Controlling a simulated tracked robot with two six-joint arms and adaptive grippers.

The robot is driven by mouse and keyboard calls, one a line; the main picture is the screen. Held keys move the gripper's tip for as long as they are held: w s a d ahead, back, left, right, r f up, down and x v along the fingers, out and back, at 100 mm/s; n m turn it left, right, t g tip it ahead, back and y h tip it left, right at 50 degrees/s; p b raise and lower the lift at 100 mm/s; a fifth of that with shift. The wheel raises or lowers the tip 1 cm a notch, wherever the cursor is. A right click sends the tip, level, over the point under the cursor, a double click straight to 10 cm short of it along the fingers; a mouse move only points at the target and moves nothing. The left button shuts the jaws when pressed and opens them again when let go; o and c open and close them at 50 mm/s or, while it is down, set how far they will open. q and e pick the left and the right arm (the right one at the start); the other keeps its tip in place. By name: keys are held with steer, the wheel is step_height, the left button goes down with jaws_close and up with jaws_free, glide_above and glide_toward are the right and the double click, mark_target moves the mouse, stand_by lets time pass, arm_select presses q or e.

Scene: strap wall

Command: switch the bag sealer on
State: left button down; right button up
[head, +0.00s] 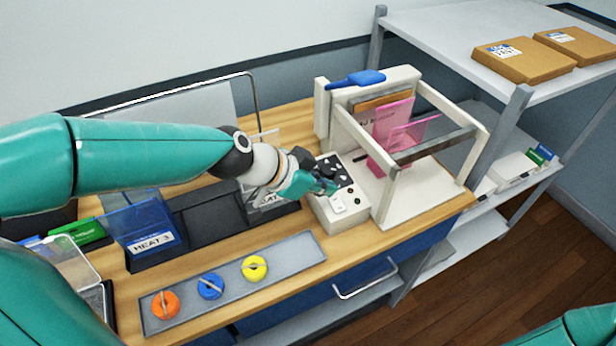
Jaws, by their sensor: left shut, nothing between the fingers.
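The bag sealer (400,185) is a cream frame with a dark bar across its front, on the right end of the wooden bench. Pink sheets (393,137) stand inside the frame. Its control box (348,222) sits on the left side, with a black panel of white marks on top and a pale switch on the near part. My left gripper (334,187) is shut and empty, its tips over the control box near the panel. I cannot tell whether it touches. The gripper hides part of the box. My right gripper is out of view; only a teal piece of my arm shows at bottom right.
A grey tray (190,320) with orange, blue and yellow round items lies at the bench front. A blue bin labelled HEAT 3 (150,240) and dark bins stand left of the gripper. A shelf (450,40) with cardboard boxes (525,60) stands at right.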

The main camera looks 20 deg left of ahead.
arm_select(q)
steer(key=v, duration=0.5)
steer(key=shift+s+d+r, duration=0.15)
steer(key=shift+s+d, duration=0.05)
steer(key=shift+s, duration=0.3)
